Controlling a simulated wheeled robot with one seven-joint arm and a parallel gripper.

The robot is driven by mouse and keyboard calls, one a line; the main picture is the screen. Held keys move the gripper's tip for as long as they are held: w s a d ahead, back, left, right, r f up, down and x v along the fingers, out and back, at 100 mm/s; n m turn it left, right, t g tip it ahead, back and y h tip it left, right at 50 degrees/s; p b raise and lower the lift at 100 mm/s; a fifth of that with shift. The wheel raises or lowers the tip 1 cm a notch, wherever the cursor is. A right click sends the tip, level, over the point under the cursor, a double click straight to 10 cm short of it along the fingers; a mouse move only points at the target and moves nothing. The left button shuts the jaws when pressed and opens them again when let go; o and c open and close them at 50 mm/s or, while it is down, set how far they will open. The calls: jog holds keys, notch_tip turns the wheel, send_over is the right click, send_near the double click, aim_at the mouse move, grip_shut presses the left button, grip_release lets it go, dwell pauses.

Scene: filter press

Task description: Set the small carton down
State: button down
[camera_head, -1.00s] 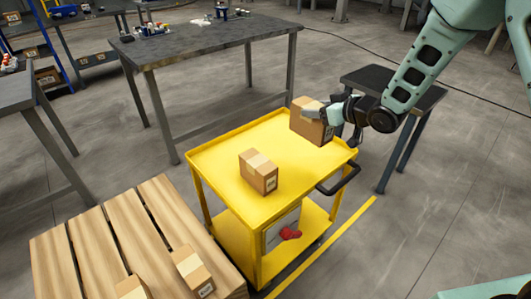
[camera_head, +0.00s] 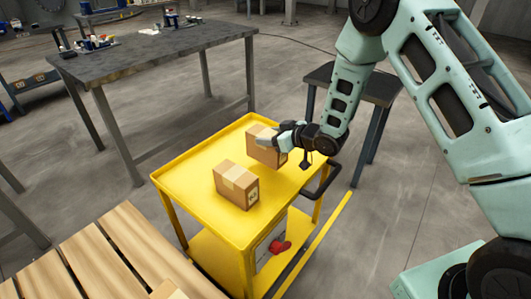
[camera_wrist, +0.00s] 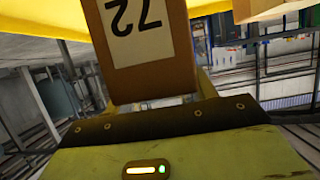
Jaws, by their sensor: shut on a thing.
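A small brown carton (camera_head: 262,150) with pale tape is in my gripper (camera_head: 272,141), over the far right part of the yellow cart's top tray (camera_head: 197,178). My gripper is shut on it from the right side. In the wrist view the carton (camera_wrist: 147,75) fills the middle, its white label reading an upside-down 72. I cannot tell whether its underside touches the tray. A second carton (camera_head: 236,186) rests on the tray, nearer the camera and a little left, apart from the held one.
The left part of the tray is bare. A black cart handle (camera_head: 322,182) is at the right. A wooden pallet (camera_head: 110,262) lies at lower left with a carton (camera_head: 168,290) partly in view.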

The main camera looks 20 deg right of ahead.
aim_at(267, 155)
jog(key=shift+f, duration=2.35)
jog(key=shift+f, duration=0.2)
jog(key=shift+c, duration=2.4)
grip_release()
jog(key=shift+r, duration=0.1)
